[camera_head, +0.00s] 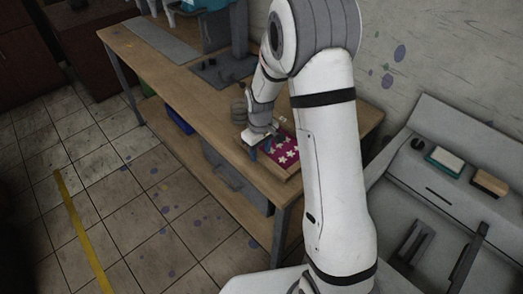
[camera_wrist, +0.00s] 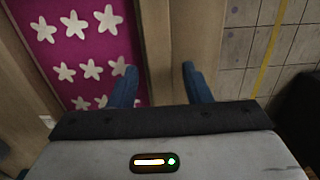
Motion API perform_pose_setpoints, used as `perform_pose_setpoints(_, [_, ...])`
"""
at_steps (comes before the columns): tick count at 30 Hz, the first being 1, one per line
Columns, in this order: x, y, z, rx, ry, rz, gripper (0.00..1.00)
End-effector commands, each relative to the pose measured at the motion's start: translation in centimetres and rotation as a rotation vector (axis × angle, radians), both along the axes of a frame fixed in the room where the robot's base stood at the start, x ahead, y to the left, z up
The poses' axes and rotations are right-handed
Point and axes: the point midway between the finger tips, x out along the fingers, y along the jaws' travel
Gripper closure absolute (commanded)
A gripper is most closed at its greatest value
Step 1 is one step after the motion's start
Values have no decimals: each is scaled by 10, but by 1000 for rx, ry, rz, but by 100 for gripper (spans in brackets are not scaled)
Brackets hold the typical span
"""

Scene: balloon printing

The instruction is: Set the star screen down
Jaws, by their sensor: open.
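The star screen (camera_head: 287,152) is magenta with several white stars and lies in a wooden frame on the wooden table. In the wrist view the star screen (camera_wrist: 87,52) fills the left, with its frame's edge beside the fingers. My gripper (camera_head: 264,145) is at the screen's near left side. In the wrist view my gripper (camera_wrist: 157,80) is open, with two blue fingers. The left finger shows over the screen, the right finger past the frame's edge over wood. My arm hides part of the screen in the head view.
The wooden table (camera_head: 165,75) runs to the back left, with a grey machine (camera_head: 222,70) on it. A blue bin (camera_head: 180,118) sits on the lower shelf. A grey workstation (camera_head: 450,185) with blocks stands at the right. Tiled floor at the left is clear.

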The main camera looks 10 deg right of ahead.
Motion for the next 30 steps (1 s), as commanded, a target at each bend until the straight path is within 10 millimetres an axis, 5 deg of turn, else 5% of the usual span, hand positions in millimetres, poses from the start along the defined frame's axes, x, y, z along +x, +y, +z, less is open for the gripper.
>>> perform_pose_setpoints(12, [1,0,86,1,-7,-1,56])
perform_pose_setpoints(21, [-3,-1,119,1,-8,-10,56])
perform_pose_setpoints(26, [-28,-11,145,7,-41,-75,56])
perform_pose_setpoints(30, [-67,-23,175,16,-88,-177,56])
